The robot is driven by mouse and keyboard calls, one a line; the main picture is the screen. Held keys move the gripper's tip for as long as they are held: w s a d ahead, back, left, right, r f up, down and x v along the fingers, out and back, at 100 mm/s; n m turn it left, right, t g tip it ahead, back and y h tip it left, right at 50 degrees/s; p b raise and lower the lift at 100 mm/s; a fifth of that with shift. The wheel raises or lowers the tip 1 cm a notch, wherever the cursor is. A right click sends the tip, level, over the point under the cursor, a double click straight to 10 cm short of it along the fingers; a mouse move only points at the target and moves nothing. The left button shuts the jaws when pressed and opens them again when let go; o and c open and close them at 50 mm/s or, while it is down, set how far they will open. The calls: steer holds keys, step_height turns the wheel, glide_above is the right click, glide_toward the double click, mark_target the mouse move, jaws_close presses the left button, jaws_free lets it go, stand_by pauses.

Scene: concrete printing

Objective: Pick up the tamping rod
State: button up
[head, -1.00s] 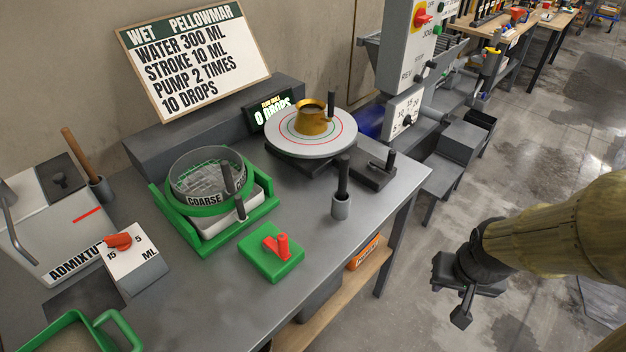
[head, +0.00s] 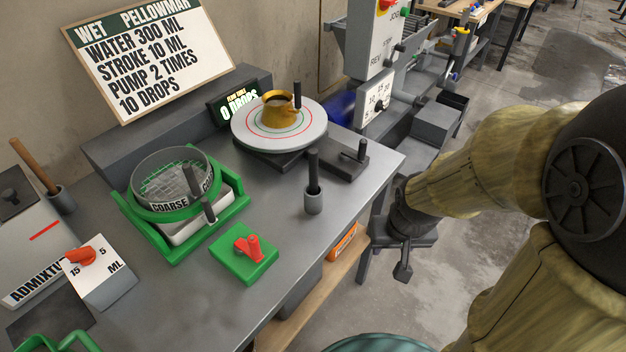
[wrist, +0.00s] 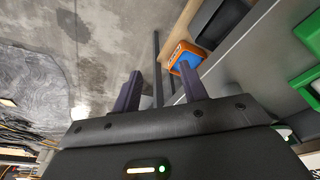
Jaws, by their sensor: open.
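A dark upright rod (head: 313,168), which looks like the tamping rod, stands in a small grey cup (head: 313,202) near the right front edge of the grey table. My gripper (head: 403,268) is beyond the table's right edge, right of and lower in the picture than the rod, apart from it. In the wrist view my gripper (wrist: 160,78) has its two fingers spread with nothing between them. The rod cannot be made out in the wrist view.
A green block with a red lever (head: 243,250) and a green-framed sieve (head: 172,185) are left of the cup. The flow table (head: 245,130) with a brass mould (head: 278,110) stands behind. A wooden-handled tool (head: 35,165) stands far left. An orange box (head: 343,242) is on the lower shelf.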

steer(key=w+a+r+n+t+h+p, duration=0.1)
steer(key=w+a+r+n+t+h, duration=0.2)
steer(key=w+a+n+t, duration=0.3)
steer(key=w+a+r+n+t+h+p, duration=0.2)
steer(key=w+a+n+t+h, duration=0.3)
steer(key=a+n, duration=0.9)
steer(key=r+n+t, duration=0.1)
steer(key=n+t, duration=0.1)
steer(key=n, duration=0.8)
steer(key=shift+w, duration=0.35)
steer(key=shift+h+p, duration=0.3)
steer(key=shift+h, duration=0.1)
